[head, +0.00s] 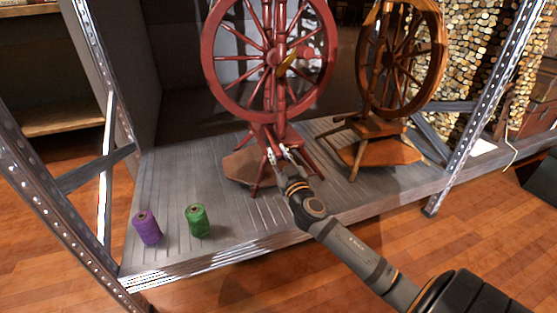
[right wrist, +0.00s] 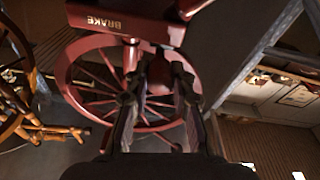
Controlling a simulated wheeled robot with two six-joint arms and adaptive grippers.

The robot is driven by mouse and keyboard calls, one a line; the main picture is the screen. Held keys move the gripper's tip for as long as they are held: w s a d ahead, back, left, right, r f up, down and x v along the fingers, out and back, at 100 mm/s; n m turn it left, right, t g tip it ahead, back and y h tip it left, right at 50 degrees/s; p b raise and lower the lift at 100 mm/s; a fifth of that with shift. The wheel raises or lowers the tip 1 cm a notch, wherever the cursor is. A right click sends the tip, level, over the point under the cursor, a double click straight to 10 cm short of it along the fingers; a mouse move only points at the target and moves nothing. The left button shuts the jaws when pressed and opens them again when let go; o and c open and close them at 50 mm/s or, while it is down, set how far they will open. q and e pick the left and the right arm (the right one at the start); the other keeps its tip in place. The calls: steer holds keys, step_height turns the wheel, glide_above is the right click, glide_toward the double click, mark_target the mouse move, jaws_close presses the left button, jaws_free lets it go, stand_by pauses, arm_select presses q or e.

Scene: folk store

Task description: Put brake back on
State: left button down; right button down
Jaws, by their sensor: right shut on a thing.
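The red spinning wheel (head: 268,55) stands on the metal shelf, and its frame carries the word BRAKE (right wrist: 103,22) in the right wrist view, where the wheel appears upside down. My right gripper (head: 279,155) reaches the lower front of its frame, between the splayed legs. In the right wrist view the fingers of my right gripper (right wrist: 158,80) are on either side of a small red part, the brake (right wrist: 159,86), near that label, and are shut on it. The fingers partly hide the brake. My left gripper is not in view.
A brown spinning wheel (head: 402,60) stands to the right on the same shelf (head: 330,195). A purple spool (head: 147,228) and a green spool (head: 197,221) stand at the front left. Metal posts (head: 480,100) bound the shelf. Its front left middle is clear.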

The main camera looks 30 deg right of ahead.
steer(key=shift+f, duration=0.1)
stand_by(0.3)
steer(key=c, duration=1.1)
jaws_free()
steer(key=shift+c, duration=0.2)
steer(key=shift+s+f, duration=0.1)
steer(key=shift+s, duration=0.25)
steer(key=v, duration=1.1)
steer(key=shift+s+a+f, duration=0.1)
